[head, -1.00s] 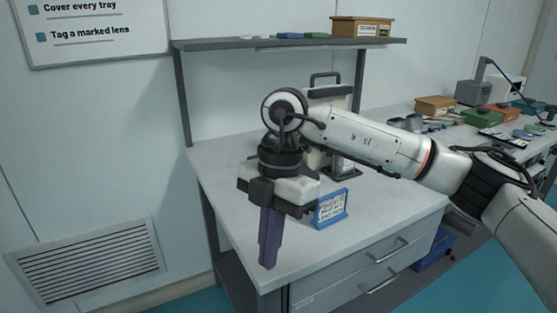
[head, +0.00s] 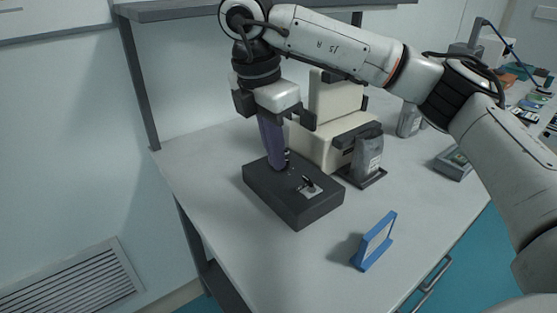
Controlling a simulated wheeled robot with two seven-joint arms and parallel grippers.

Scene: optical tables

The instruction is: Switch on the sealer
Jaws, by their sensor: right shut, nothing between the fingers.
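The sealer looks to be the cream machine (head: 338,112) at the back of the bench, its left part hidden behind my right gripper. A dark control box (head: 293,205) lies in front of it, with a small black toggle lever (head: 308,182) on a light plate on its top. My right gripper (head: 277,164) is shut and empty, its purple fingers pointing down at the back left part of the box top, left of and behind the lever. I cannot tell if the tips touch the box. My left gripper is not in view.
A grey pouch (head: 367,153) stands on a dark plate before the machine. A blue-framed sign (head: 374,241) stands at the front right. A grey device (head: 454,163) is further right, and a shelf (head: 170,10) overhangs the back. The bench (head: 215,180) is clear left of the box.

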